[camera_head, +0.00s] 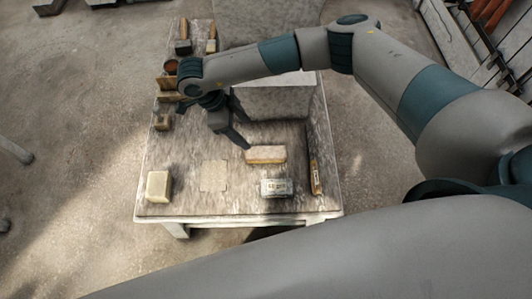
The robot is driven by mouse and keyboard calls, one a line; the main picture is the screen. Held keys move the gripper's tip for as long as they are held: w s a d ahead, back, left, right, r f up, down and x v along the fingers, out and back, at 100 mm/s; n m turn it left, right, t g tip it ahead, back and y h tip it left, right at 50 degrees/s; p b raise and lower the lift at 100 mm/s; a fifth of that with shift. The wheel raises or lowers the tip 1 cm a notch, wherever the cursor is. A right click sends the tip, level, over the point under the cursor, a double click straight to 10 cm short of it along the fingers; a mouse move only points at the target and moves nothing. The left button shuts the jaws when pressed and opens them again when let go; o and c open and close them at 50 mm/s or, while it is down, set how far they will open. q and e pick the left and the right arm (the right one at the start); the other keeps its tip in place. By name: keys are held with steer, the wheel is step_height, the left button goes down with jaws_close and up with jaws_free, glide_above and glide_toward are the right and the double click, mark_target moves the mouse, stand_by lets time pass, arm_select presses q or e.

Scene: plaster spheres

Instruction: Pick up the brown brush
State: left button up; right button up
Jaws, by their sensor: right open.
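A tan and brown block (266,155), which looks like a brush with a pale top and a brown lower edge, lies on the worn table (225,207) right of its middle. My right gripper (246,134) is open and empty, pointing down just behind and to the left of this block. One fingertip is close to the block's left end; I cannot tell whether they touch. Two more brush-like tools with brown handles, one (183,36) and another (211,39), lie at the table's far left. My left gripper is not in view.
A pale cube (158,186) sits at the front left and a grey labelled block (276,187) at the front. Large plaster blocks (277,101) stand behind.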

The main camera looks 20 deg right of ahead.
steer(key=p, duration=0.2)
glide_toward(266, 152)
steer(key=p+x, duration=0.1)
steer(key=x, duration=0.3)
steer(key=shift+a, duration=0.2)
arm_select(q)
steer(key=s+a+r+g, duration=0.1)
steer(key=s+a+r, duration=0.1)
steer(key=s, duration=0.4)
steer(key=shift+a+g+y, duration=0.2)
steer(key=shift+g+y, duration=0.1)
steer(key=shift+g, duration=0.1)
arm_select(e)
steer(key=shift+d+f, duration=0.2)
steer(key=shift+f, duration=0.3)
steer(key=shift+s+d+f+p, duration=0.1)
steer(key=shift+d+f+p, duration=0.15)
steer(key=shift+f+p, duration=0.25)
steer(key=p+x, duration=0.1)
steer(key=x, duration=0.2)
steer(key=shift+d+r, duration=0.1)
steer(key=shift+d, duration=0.05)
steer(key=shift+d+f+p, duration=0.2)
steer(key=shift+f+p, duration=0.1)
steer(key=shift+f, duration=0.3)
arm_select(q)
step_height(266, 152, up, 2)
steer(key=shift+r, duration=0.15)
